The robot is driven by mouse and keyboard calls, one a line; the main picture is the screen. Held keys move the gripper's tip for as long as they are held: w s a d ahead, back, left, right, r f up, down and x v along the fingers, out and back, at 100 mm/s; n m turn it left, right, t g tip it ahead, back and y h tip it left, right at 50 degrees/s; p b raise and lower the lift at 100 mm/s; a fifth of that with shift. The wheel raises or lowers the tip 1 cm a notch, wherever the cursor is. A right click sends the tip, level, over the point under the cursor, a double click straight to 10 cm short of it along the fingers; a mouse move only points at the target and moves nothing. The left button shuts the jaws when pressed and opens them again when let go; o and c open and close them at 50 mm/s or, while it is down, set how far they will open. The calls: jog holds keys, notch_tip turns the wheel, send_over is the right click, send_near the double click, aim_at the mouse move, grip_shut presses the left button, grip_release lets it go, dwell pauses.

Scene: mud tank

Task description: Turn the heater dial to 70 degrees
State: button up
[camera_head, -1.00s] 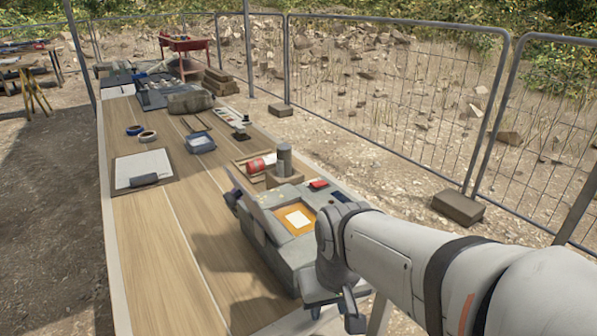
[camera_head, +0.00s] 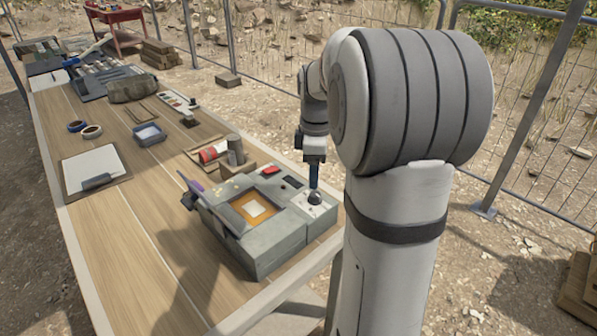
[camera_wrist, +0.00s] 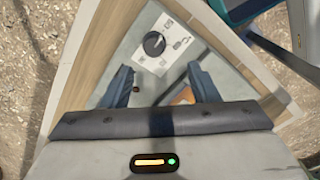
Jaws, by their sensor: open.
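The heater is a grey box (camera_head: 262,262) on the near right part of the table, with an orange square window on top. Its black round dial (camera_head: 315,198) sits on a pale plate at the box's right end. In the wrist view the dial (camera_wrist: 154,44) lies beyond the fingertips, with small marks around it too small to read. My gripper (camera_head: 314,184) points down over the dial in the head view. In the wrist view my gripper (camera_wrist: 162,78) is open, its two dark fingers apart with nothing between them.
A raised flap (camera_head: 208,202) stands at the box's left side. A red cylinder (camera_head: 213,153) and a grey cylinder (camera_head: 235,150) stand behind the box. A clipboard (camera_head: 93,170) lies on the left. The table's front left wood is clear. A wire fence runs behind.

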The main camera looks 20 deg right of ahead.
aim_at(315, 194)
jog(key=shift+w+d+r, duration=0.1)
jog(key=shift+w+d, duration=0.2)
jog(key=shift+d, duration=0.1)
jog(key=shift+f+n, duration=0.3)
notch_tip(315, 194, down, 7)
jog(key=shift+f+b, duration=0.1)
jog(key=shift+b, duration=0.2)
jog(key=c, duration=0.9)
jog(key=shift+a, duration=0.2)
jog(key=shift+c, duration=0.3)
jog(key=shift+d, duration=0.15)
